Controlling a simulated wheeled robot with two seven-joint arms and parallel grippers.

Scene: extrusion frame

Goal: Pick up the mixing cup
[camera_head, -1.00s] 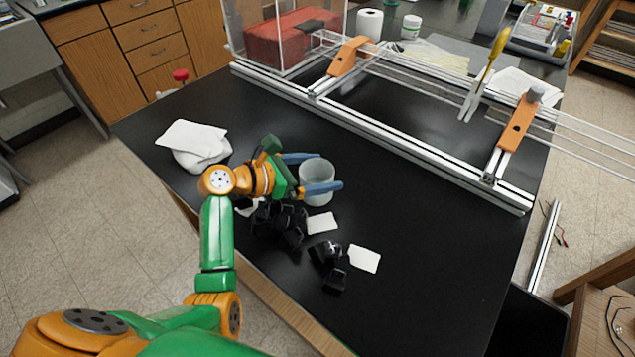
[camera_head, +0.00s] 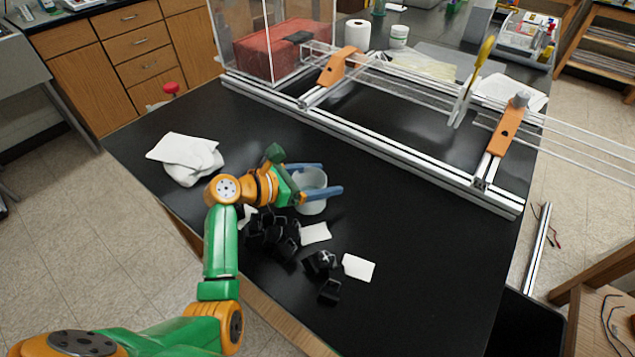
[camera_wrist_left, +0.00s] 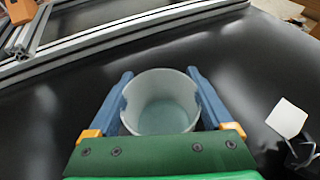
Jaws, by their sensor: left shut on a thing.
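The mixing cup (camera_head: 311,196) is a translucent whitish cup standing upright on the black bench top in the head view. My left gripper (camera_head: 332,178) comes in from the left with its blue fingers around the cup, one on each side. In the left wrist view the cup (camera_wrist_left: 160,103) sits between the two blue fingers (camera_wrist_left: 160,88), its open rim facing the camera. The fingers press on its sides. The cup looks empty. I cannot tell whether its base is touching the bench. My right gripper is not in view.
Black clamps or fittings (camera_head: 272,234) and white cards (camera_head: 358,267) lie in front of the cup. A folded white cloth (camera_head: 186,158) lies to the left. The aluminium extrusion frame (camera_head: 380,145) with orange brackets stands behind. The bench to the right is clear.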

